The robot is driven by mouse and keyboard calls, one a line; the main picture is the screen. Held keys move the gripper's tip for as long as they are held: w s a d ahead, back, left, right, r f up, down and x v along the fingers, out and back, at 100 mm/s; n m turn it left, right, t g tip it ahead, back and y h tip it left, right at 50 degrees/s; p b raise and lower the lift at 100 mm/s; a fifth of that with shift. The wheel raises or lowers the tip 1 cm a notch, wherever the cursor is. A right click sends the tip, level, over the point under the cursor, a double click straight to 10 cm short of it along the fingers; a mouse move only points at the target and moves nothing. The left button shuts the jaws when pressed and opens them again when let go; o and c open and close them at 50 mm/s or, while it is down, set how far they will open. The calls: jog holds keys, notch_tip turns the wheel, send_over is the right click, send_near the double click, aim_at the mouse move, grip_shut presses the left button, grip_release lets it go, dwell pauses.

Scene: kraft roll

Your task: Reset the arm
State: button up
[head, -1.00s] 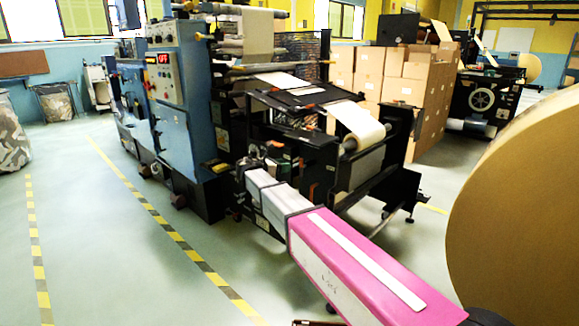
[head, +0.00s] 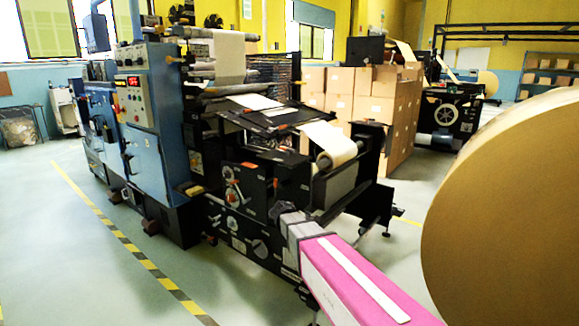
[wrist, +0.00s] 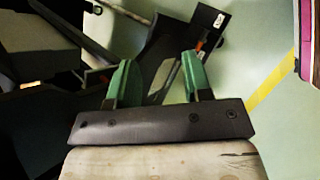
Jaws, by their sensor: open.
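My gripper (wrist: 157,75) shows in the wrist view as two green fingers on a dark bar. They stand well apart, and nothing is seen held between them. Dark machine parts and pale green floor lie beyond the fingertips. In the head view a pink, white and grey arm, which looks like mine, reaches from the bottom right toward the printing machine. Its far end overlaps the machine's dark front, and I cannot make out the fingers there.
A large kraft roll (head: 510,200) fills the right side, close by. The blue and black printing machine (head: 160,130) stands at left and centre, with a white paper roll (head: 336,150) on it. Stacked cartons (head: 385,105) stand behind. Floor at the lower left is clear, with yellow-black tape (head: 125,240).

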jog(key=s+d+f+m+g+y, duration=0.2)
jog(key=s+d+f+m+y, duration=0.2)
jog(key=s, duration=0.5)
jog(key=s+d+f+m+g+y, duration=0.2)
jog(key=s+d+f+m+y, duration=0.2)
jog(key=s+d+m, duration=0.3)
jog(key=s+f+m, duration=0.1)
jog(key=s+m, duration=0.2)
jog(key=m, duration=0.1)
jog(key=shift+d, duration=0.35)
